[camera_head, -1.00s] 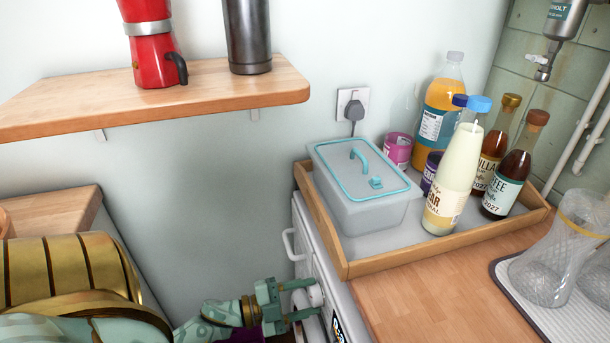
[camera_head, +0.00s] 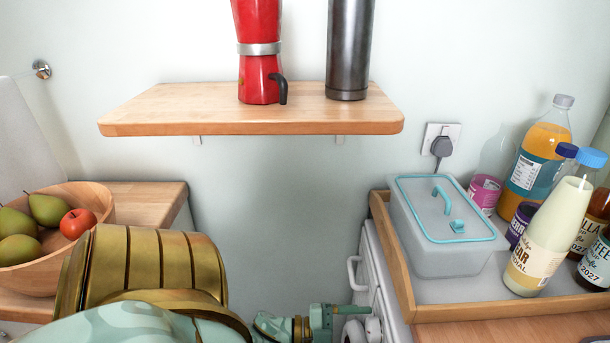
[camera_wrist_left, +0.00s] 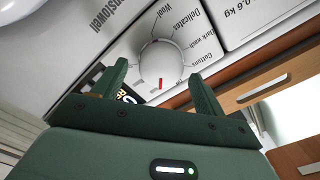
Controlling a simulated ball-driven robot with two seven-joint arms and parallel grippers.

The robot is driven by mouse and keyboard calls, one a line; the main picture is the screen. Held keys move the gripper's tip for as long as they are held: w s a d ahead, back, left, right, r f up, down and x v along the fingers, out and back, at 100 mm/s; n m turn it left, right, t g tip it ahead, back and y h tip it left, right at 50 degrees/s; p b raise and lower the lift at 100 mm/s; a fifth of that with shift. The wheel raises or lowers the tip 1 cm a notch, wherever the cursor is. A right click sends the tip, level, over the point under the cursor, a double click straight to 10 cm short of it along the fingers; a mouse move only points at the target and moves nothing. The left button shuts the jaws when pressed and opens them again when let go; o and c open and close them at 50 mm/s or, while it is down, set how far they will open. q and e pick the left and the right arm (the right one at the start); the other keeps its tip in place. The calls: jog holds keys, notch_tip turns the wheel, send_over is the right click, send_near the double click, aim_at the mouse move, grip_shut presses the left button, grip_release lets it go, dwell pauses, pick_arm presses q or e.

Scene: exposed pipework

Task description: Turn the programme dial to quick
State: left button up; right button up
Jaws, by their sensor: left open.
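The white round programme dial (camera_wrist_left: 162,62) is on a pale appliance front in the left wrist view. Its red mark points toward the bottom of that picture. Printed labels around it include Cottons, Dark wash, Delicates and Wool; I cannot read a quick label. My left gripper (camera_wrist_left: 160,82) is open, with its two green fingers toward either side of the dial's near edge. I cannot tell whether they touch it. My right gripper is not in view.
A wooden tray (camera_head: 398,265) with a lidded box (camera_head: 445,235) and several bottles stands above the appliance. A white handle (camera_head: 353,272) juts from the appliance front. A shelf (camera_head: 250,125) hangs above, and a fruit bowl (camera_head: 85,195) stands at left.

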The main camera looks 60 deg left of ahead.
pick_arm(q)
jog(key=v, duration=1.5)
jog(key=shift+s+p, duration=0.3)
jog(key=shift+a+f, duration=0.1)
jog(key=shift+a, duration=0.05)
